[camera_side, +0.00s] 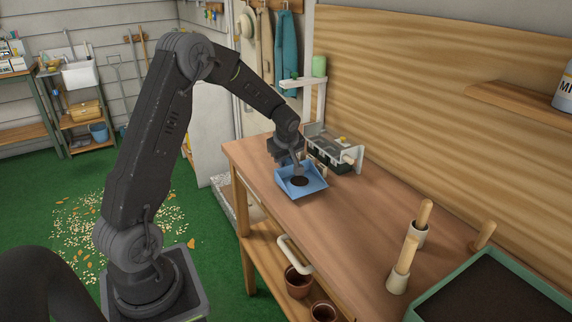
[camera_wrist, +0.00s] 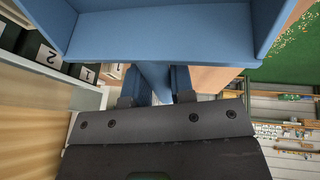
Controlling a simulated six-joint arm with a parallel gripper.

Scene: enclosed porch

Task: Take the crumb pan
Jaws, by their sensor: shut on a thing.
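The crumb pan (camera_side: 313,184) is a blue, open-fronted pan at the far left end of the wooden bench (camera_side: 345,210). A dark round patch shows inside it. In the wrist view its blue body (camera_wrist: 160,38) fills the top of the picture. My gripper (camera_side: 298,168) is above the back of the pan. In the wrist view my gripper (camera_wrist: 154,82) is shut on the pan's blue handle, with one finger on each side. I cannot tell whether the pan touches the bench or hangs just above it.
A grey rack (camera_side: 345,155) with dark numbered compartments stands close behind the pan, and shows at left in the wrist view (camera_wrist: 68,68). Wooden-handled tools (camera_side: 404,262) and a green soil tray (camera_side: 495,290) occupy the near right. The bench middle is clear.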

